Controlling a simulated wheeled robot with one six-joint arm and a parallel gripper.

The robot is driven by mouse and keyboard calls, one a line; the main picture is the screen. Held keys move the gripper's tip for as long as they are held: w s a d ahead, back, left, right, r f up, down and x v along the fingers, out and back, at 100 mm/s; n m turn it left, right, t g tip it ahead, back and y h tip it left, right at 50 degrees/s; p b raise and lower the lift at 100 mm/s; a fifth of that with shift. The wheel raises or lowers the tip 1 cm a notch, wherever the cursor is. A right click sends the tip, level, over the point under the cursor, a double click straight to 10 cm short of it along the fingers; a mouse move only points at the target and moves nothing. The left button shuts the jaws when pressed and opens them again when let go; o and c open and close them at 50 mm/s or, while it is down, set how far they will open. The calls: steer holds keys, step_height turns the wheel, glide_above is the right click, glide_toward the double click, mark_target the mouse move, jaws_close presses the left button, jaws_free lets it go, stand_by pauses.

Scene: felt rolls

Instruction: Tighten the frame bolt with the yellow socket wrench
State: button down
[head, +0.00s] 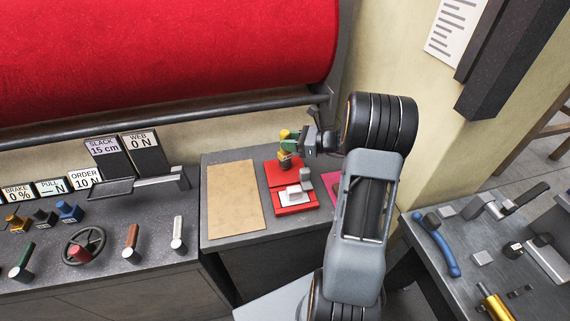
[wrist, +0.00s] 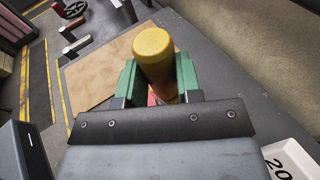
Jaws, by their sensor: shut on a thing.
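My gripper (head: 298,140) has green fingers and is shut on a yellow-handled tool (head: 285,160). In the wrist view the tool's rounded yellow end (wrist: 153,45) stands between the green fingers of my gripper (wrist: 158,80). The tool is above or on the far part of a red fixture (head: 280,179); I cannot tell if its lower end touches. Its working end is hidden, so I cannot confirm it is the socket wrench. Another yellow cylinder (head: 495,305) lies on the right bench. I cannot pick out a frame bolt for certain.
A tan board (head: 233,200) lies on the grey table left of the red fixture. Grey blocks and a white piece sit on the fixture's near part. A control console (head: 110,250) with levers stands left. The right bench holds a blue tool (head: 437,246) and metal parts.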

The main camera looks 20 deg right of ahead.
steer(key=shift+r+p, duration=2.8)
steer(key=shift+r, duration=0.7)
